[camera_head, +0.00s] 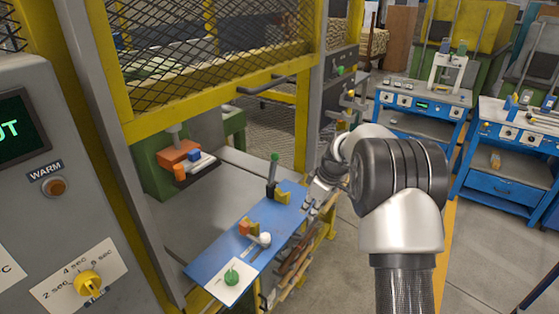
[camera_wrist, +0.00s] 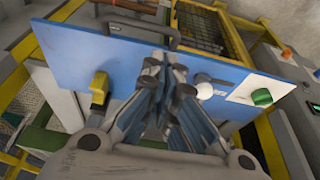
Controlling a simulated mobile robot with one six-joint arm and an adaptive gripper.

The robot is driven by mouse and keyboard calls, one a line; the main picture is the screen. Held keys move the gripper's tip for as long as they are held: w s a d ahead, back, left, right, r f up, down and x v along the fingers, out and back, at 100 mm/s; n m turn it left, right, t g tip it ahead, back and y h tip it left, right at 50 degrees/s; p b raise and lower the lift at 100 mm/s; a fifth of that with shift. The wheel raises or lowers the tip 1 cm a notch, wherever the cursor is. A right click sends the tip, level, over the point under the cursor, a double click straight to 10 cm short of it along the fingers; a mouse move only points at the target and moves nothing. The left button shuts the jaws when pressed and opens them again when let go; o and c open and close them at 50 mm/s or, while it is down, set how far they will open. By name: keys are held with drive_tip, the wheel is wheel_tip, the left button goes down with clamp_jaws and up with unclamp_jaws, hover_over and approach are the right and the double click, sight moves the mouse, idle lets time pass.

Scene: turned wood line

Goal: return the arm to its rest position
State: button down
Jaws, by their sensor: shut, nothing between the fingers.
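My arm (camera_head: 400,190) reaches out from the lower right in the head view, bent at a large dark joint. My gripper (camera_head: 311,205) is at its far end, beside the right end of a blue panel (camera_head: 215,267). In the wrist view my gripper (camera_wrist: 168,62) points at the blue panel (camera_wrist: 75,50), with its fingers close together and nothing seen between them. The fingers hide the middle of the panel. I cannot tell whether the fingertips touch it.
A grey control box (camera_head: 75,140) is at left. Blue benches (camera_head: 425,105) stand at right, beyond open floor.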

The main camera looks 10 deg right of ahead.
drive_tip(key=s+a+r+m+h, duration=0.1)
drive_tip(key=s+a+r+m, duration=0.15)
drive_tip(key=s+r, duration=0.55)
drive_tip(key=s+a+r+m, duration=0.2)
drive_tip(key=s+a+r, duration=0.2)
drive_tip(key=s+r, duration=0.5)
drive_tip(key=s+a+f+m+t+h, duration=0.1)
drive_tip(key=s+m, duration=0.3)
drive_tip(key=s, duration=1.8)
drive_tip(key=shift+s+a+m+t+h, duration=0.3)
drive_tip(key=shift+a+m+t, duration=0.1)
drive_tip(key=shift+t, duration=0.1)
